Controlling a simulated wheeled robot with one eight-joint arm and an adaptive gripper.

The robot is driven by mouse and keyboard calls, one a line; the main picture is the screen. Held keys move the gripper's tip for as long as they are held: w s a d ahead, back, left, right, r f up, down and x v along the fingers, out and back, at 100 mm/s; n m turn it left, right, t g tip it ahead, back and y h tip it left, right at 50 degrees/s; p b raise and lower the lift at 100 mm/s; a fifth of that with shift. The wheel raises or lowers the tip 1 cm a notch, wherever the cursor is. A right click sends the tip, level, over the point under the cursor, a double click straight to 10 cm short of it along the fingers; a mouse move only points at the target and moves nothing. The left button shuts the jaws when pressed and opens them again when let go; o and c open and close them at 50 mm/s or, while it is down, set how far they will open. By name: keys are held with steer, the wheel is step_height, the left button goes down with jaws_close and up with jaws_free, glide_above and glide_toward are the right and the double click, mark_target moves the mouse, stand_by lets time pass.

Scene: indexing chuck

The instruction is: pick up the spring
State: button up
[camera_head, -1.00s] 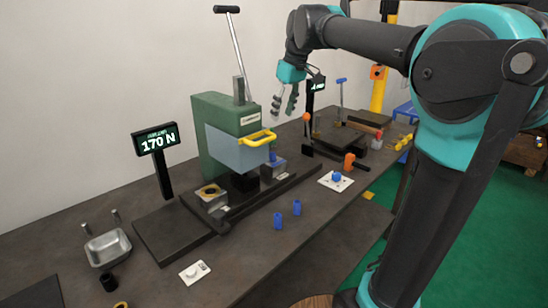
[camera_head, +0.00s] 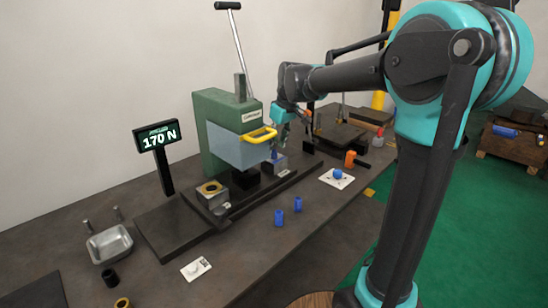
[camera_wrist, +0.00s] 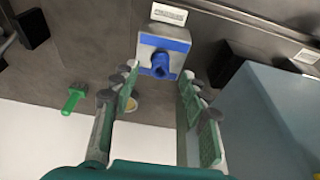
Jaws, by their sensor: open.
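The block (camera_head: 278,166) shows at the right side of the green press in the head view. Two more blue cylinders (camera_head: 279,217) (camera_head: 298,204) stand on the bench in front of the press. My gripper (camera_wrist: 160,80) is open and empty, its fingers spread to either side of the blue piece. In the head view my gripper (camera_head: 279,131) is small, above the block.
A 170 N display (camera_head: 157,136), a metal tray (camera_head: 109,244) and a blue ball (camera_head: 337,173) on a white card are on the bench.

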mark_target(275, 150)
steer(key=shift+x, duration=1.5)
steer(key=shift+c, duration=0.2)
jaws_close()
